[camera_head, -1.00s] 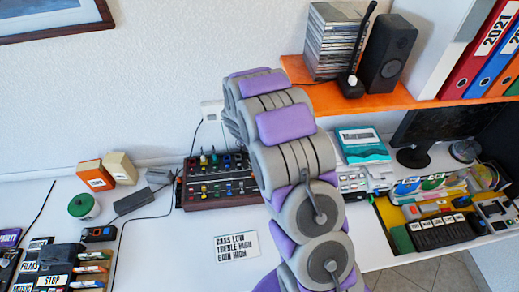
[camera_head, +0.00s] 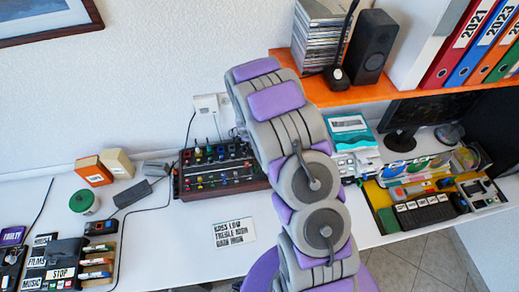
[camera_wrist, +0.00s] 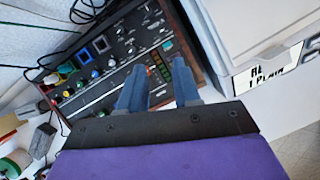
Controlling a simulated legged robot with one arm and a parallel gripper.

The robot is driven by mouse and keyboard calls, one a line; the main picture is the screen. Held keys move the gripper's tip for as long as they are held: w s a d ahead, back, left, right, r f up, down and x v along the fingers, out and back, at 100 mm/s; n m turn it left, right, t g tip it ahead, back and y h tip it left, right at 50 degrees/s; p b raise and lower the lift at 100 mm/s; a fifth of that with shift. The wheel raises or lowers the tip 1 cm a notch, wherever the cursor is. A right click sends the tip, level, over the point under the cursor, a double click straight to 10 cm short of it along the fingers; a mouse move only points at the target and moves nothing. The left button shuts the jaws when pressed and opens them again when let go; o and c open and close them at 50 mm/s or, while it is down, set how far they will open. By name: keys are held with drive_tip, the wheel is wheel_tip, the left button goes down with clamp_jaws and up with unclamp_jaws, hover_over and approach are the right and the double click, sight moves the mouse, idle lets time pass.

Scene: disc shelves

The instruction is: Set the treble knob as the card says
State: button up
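The mixer (camera_head: 222,181), a dark box with wooden sides and rows of coloured knobs, stands on the white desk against the wall. It fills much of the wrist view (camera_wrist: 92,102). I cannot tell which knob is the treble knob. The white card (camera_head: 234,233) lies flat in front of the mixer; it reads bass low, treble high, gain high. My gripper (camera_wrist: 159,66) is open and empty, its two blue fingers apart over the mixer panel near its right end. Whether a fingertip touches a knob is unclear. In the head view my arm hides the gripper and the mixer's right end.
An orange shelf (camera_head: 400,92) with discs, a black speaker (camera_head: 370,45) and binders overhangs the right side. Cables run left of the mixer. The desk around the card is clear.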

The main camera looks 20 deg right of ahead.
drive_tip(key=b+x, duration=0.2)
drive_tip(key=x, duration=1.4)
drive_tip(key=shift+c, duration=0.3)
clamp_jaws()
